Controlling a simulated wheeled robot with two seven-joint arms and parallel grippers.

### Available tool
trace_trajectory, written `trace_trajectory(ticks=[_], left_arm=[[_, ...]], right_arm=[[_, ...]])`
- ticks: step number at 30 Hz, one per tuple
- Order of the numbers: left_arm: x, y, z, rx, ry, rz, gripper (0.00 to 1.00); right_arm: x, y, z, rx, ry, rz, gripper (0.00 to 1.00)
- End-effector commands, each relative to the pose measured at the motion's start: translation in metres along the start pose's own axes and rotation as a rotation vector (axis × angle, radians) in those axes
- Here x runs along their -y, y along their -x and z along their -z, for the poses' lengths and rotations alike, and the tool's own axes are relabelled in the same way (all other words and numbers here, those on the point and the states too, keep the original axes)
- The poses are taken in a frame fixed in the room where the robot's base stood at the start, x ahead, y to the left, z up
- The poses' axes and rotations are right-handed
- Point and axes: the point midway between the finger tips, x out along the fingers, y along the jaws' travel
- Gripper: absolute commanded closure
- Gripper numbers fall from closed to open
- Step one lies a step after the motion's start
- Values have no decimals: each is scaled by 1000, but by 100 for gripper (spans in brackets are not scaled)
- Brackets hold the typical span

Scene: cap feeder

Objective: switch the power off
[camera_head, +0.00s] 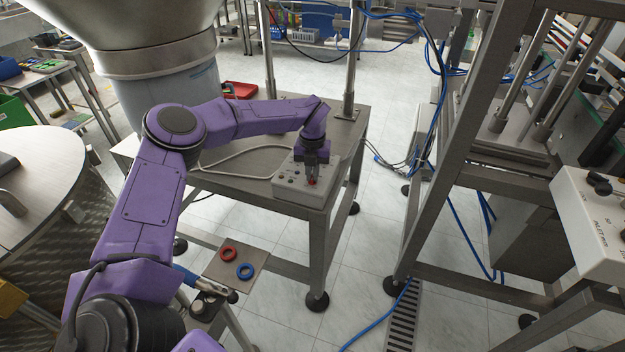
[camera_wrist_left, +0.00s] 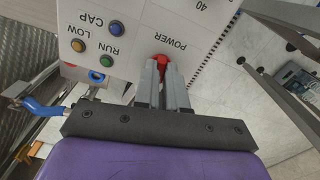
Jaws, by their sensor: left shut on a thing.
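A light grey control box (camera_head: 290,186) sits on the front corner of the metal table. In the left wrist view its panel (camera_wrist_left: 130,50) shows the labels POWER, RUN, LOW and CAP upside down. The red power switch (camera_wrist_left: 162,60) sits beside the POWER label; it also shows in the head view (camera_head: 312,182). My left gripper (camera_head: 312,178) points down at the box. Its fingers (camera_wrist_left: 163,75) are shut on the red switch and partly hide it, so its position cannot be told. My right gripper is not in view.
The metal table (camera_head: 245,155) has a grey cable running over it and a red tray (camera_head: 240,90) at its back. A small plate (camera_head: 232,262) with a red ring and a blue ring stands in front. A metal frame (camera_head: 440,160) rises at the right.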

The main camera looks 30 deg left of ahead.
Motion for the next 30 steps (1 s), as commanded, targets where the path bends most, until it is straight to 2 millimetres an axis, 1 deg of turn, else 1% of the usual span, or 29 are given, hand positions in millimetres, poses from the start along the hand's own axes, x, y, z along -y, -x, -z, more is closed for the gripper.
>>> trace_trajectory(ticks=[1, 3, 12, 19, 30], left_arm=[[0, -5, 0, 0, 38, 0, 100], [0, -4, 0, 0, 90, 1, 100], [0, -2, 0, -1, 260, 0, 100], [0, -1, 0, -1, 319, 0, 100], [0, 0, 0, -2, 335, -1, 100]], right_arm=[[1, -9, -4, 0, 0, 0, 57], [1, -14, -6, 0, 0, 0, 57], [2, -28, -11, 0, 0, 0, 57], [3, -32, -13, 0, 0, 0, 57], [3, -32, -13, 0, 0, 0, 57]])
